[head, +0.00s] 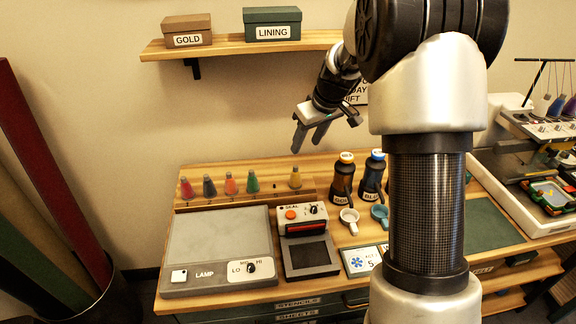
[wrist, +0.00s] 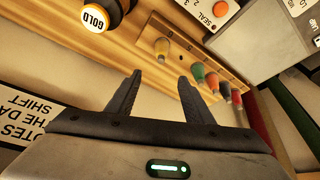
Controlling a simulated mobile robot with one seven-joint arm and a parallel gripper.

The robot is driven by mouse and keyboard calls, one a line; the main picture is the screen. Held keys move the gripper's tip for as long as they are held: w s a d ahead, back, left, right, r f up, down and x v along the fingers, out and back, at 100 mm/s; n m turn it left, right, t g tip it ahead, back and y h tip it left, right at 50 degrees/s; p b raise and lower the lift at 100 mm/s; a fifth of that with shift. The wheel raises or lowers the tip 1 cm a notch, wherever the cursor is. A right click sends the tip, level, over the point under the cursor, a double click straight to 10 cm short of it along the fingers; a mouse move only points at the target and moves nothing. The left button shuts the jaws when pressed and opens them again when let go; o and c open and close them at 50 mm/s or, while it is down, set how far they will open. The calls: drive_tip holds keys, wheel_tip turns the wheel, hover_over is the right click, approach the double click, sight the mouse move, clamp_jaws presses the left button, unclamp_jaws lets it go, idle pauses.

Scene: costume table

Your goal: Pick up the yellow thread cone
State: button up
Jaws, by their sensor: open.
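The yellow thread cone (head: 295,178) stands on the wooden rack at the back of the table, at the right end of the row and apart from the other cones. In the wrist view the yellow cone (wrist: 162,48) is beyond my fingertips, slightly above the gap between them. My gripper (head: 308,140) is above the table and above the yellow cone, its fingers pointing down and to the left. In the wrist view my gripper (wrist: 159,80) has its two fingers apart with nothing between them.
Several other cones, including a green one (head: 252,181), stand left on the rack (head: 273,193). A gold-labelled bottle (head: 342,180) stands close right of the yellow cone. A shelf (head: 240,46) with boxes is above. A lamp panel (head: 220,238) and a sealer (head: 302,222) lie in front.

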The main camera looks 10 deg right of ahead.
sight(293, 173)
drive_tip(key=x, duration=1.7)
drive_tip(key=shift+s+f, duration=0.2)
drive_tip(key=shift+f, duration=0.1)
drive_tip(key=c, duration=1.1)
drive_tip(key=shift+r, duration=0.1)
